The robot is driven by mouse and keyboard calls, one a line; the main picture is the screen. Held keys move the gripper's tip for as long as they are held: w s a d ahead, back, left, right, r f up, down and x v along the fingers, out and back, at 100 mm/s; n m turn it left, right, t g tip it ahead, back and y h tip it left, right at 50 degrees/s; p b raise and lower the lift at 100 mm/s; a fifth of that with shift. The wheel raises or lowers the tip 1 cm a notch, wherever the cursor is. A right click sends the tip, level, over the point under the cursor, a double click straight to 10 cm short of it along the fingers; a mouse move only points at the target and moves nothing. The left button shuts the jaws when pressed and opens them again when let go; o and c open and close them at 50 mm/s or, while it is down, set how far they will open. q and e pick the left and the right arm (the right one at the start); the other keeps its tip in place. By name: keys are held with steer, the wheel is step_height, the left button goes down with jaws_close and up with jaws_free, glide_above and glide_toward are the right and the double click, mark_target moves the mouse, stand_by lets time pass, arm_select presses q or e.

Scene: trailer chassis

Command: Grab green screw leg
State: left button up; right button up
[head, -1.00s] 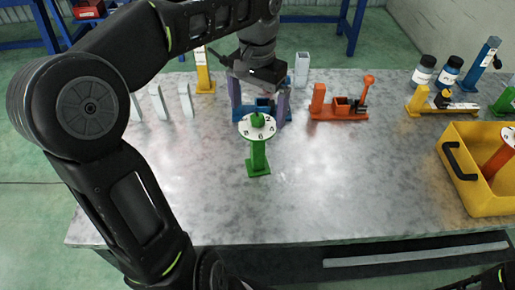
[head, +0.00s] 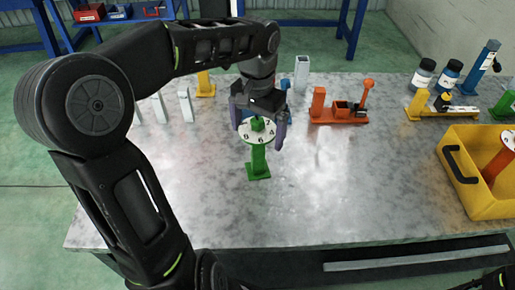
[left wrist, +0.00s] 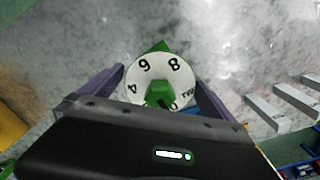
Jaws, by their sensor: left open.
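The green screw leg (head: 258,160) stands upright on the metal table, with a green square foot and a white numbered disc on top. My left gripper (head: 259,136) is open above and around the disc, one purple finger on each side. In the left wrist view, the disc with its green knob (left wrist: 160,82) lies between the open fingers (left wrist: 160,95). I cannot tell whether the fingers touch the disc. My right gripper is not clearly in view; only a dark part of my body shows at the lower right.
An orange fixture (head: 341,110) stands right of the leg. A yellow crate (head: 462,190) holding a red part is at the right. Grey posts (head: 186,106) and a yellow post (head: 205,86) stand behind. A blue part is partly hidden behind my gripper. The front table is clear.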

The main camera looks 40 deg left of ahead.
stand_by(0.5)
arm_select(q)
steer(key=c, duration=2)
